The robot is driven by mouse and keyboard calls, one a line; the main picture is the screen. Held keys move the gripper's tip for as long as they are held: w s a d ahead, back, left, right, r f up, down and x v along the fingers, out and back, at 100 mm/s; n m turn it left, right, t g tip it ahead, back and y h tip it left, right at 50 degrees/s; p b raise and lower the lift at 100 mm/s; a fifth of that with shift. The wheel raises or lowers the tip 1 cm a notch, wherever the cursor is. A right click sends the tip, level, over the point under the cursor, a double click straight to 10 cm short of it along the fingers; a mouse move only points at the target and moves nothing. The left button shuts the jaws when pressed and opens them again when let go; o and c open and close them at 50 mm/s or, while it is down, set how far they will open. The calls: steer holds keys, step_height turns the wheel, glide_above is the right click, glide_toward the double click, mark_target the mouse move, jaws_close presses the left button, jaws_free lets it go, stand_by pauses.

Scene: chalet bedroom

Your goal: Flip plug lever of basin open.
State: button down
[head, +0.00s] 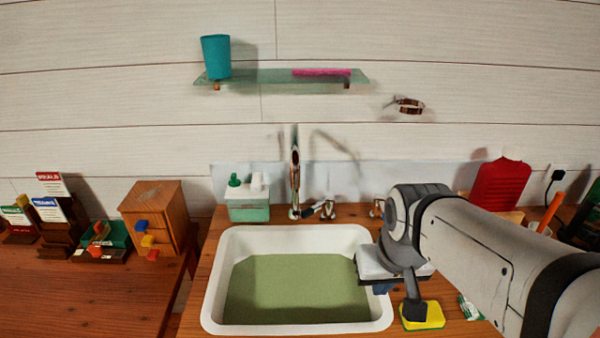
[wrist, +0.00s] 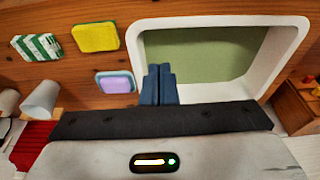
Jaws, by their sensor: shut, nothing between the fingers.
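The white basin (head: 215,285) is set in the wooden counter and holds flat green, water-like content; its rim also shows in the wrist view (wrist: 285,45). A tall tap (head: 295,180) stands behind it. Small metal fittings (head: 322,208) sit at the tap's right foot, and another (head: 377,208) stands further right, partly behind my arm. I cannot tell which is the plug lever or how it is set. My gripper (wrist: 158,72) is shut and empty, its blue fingers over the basin's rim.
A yellow sponge (head: 422,315), a green-striped packet (head: 470,307) and a purple soap in a dish (wrist: 115,82) lie right of the basin. A green-and-white dispenser box (head: 249,205) stands behind left. A glass shelf (head: 270,79) holds a teal cup (head: 216,57).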

steer(key=w+r+n, duration=0.1)
steer(key=w, duration=0.6)
steer(key=n+y+b, duration=0.2)
steer(key=n+b, duration=0.1)
steer(key=n, duration=0.4)
glide_above(319, 206)
steer(key=s+a, duration=0.2)
steer(key=s, duration=0.1)
steer(key=f, duration=0.3)
steer(key=shift+w+d+f, duration=0.2)
steer(key=shift+w+f, duration=0.05)
steer(key=shift+f, duration=0.05)
steer(key=shift+f, duration=0.1)
steer(key=x, duration=1)
steer(key=shift+w+a, duration=0.15)
steer(key=shift+a, duration=0.1)
